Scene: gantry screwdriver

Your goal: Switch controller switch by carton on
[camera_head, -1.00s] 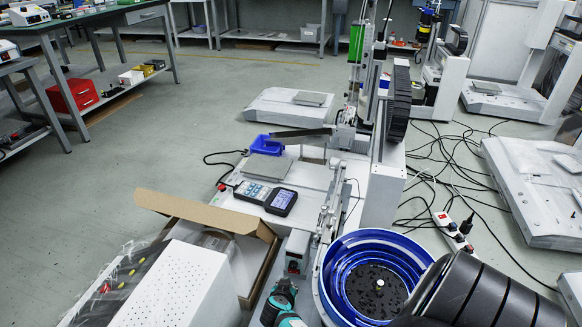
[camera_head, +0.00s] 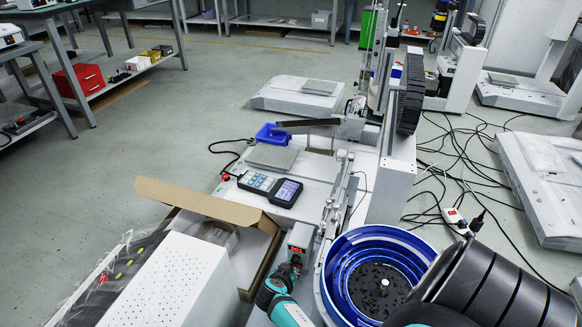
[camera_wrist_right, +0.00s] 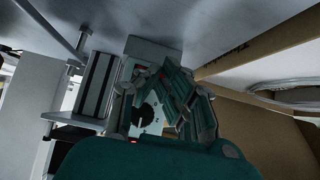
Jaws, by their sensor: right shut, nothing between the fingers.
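The controller (camera_head: 301,238) is a small pale box with a red display on its front, standing right of the open carton (camera_head: 205,203). My teal right gripper (camera_head: 291,266) is at the controller's front, just below the display, shut and empty. Its fingers partly cover the lower front. In the right wrist view the fingers (camera_wrist_right: 160,88) are in front of the pale controller (camera_wrist_right: 150,50), with part of a round white and black detail visible between them. I cannot make out the switch position or whether the fingers touch it. My left gripper is not in view.
The carton also shows in the right wrist view (camera_wrist_right: 265,55). A blue bowl feeder (camera_head: 340,250) stands close on the right. A white perforated box (camera_head: 165,285) is at the front left. A handheld meter (camera_head: 270,187) lies on the machine base behind.

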